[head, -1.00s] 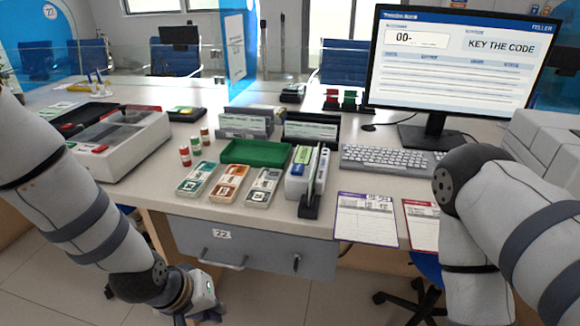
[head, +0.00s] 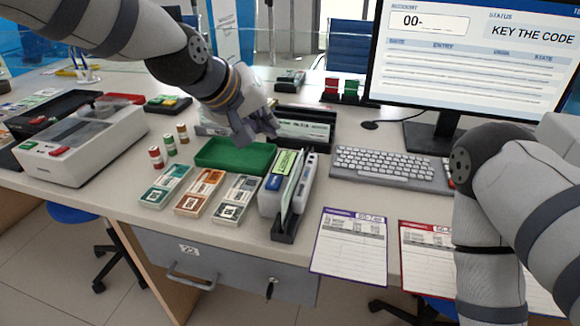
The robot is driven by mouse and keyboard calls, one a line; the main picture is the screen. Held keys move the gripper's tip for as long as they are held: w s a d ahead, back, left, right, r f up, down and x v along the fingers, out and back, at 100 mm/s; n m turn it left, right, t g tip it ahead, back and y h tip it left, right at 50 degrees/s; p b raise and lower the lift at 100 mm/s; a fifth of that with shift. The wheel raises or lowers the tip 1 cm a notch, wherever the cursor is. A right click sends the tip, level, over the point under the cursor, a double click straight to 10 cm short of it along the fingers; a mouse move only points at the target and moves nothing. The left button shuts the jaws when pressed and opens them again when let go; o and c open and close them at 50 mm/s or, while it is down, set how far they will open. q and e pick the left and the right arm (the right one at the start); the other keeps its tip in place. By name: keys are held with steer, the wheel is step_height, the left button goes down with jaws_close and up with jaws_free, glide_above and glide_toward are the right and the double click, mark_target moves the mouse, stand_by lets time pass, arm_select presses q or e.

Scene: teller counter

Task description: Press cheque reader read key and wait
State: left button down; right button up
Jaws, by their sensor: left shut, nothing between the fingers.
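The cheque reader (head: 269,200) appears to be the small light grey unit on the counter, left of the keyboard. It has a green display and a blue key (head: 274,183) on top, and a pale slip (head: 297,190) stands upright in its slot. My left gripper (head: 262,137) is shut and empty. It hangs above the back of the green tray, behind and left of the reader, apart from the blue key. My right arm comes in at the lower right, and its gripper is out of view.
The green tray (head: 212,163) and several banknote stacks (head: 200,192) lie left of the reader. A dark holder with a cheque (head: 306,130) stands behind it. The keyboard (head: 385,166) and monitor (head: 470,50), showing "KEY THE CODE", are to the right. Two forms (head: 350,245) lie at the front edge.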

mark_target(270, 180)
arm_select(q)
steer(key=shift+s+a+r, duration=0.1)
steer(key=shift+s+r, duration=0.1)
arm_select(e)
steer(key=shift+s+a, duration=0.15)
